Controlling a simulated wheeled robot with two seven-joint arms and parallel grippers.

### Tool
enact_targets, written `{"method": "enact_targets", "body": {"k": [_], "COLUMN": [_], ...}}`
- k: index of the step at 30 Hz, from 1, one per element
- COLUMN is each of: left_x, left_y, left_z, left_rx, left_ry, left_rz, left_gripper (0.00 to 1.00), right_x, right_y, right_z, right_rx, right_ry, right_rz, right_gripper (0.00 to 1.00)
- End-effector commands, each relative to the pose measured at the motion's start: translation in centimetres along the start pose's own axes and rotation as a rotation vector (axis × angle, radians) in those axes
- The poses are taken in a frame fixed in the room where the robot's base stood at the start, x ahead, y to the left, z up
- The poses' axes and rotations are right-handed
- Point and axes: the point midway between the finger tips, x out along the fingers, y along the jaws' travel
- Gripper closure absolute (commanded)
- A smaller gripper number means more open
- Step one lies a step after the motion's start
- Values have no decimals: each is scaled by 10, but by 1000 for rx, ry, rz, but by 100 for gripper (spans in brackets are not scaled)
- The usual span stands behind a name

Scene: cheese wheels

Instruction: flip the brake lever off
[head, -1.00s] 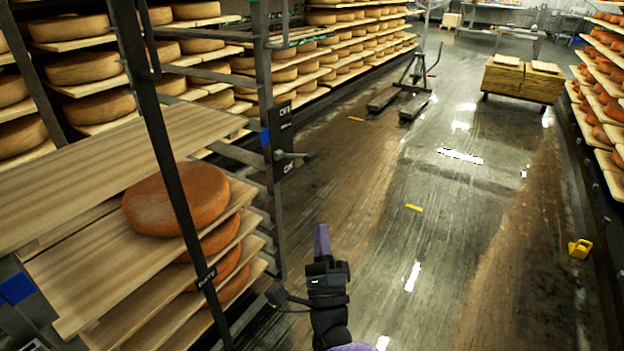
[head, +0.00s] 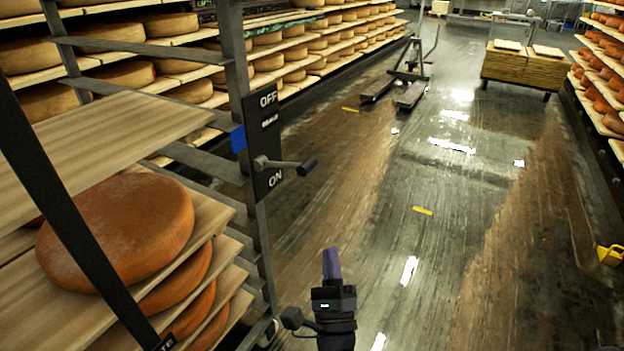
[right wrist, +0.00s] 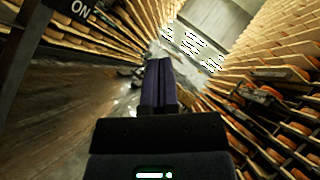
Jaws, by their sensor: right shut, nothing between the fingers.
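The brake lever (head: 286,166) sticks out to the right from a black plate (head: 266,130) on the rack's upright post. The plate reads OFF at the top and ON at the bottom. The lever lies nearly level, nearer the ON mark, its dark knob at the right end. My right gripper (head: 331,264) is shut and empty, in front of the lever and below it in the picture, apart from it. In the right wrist view my right gripper (right wrist: 161,85) points down the aisle, and the plate's ON mark (right wrist: 79,10) shows at top left; the lever is not seen there. My left gripper is not in view.
The rack holds wooden boards (head: 110,120) and cheese wheels (head: 120,232) at the left. A blue tag (head: 238,139) is on its post. The aisle floor (head: 400,250) right of the lever is open. A pallet jack (head: 405,80) and a board stack (head: 524,66) stand farther off.

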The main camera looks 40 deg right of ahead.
Motion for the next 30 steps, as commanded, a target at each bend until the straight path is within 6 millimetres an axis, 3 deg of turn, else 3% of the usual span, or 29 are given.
{"method": "enact_targets", "body": {"k": [8, 22, 30], "left_x": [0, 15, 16], "left_y": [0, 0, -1], "left_z": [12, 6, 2], "left_rx": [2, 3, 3], "left_ry": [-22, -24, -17], "left_rz": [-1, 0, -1], "left_gripper": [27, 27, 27], "right_x": [8, 103, 127], "right_y": [0, 1, 0], "right_z": [0, 0, 27], "right_rx": [-2, -2, 0], "right_ry": [-2, -3, -2], "right_rz": [-1, -2, -1], "right_gripper": [100, 100, 100]}}
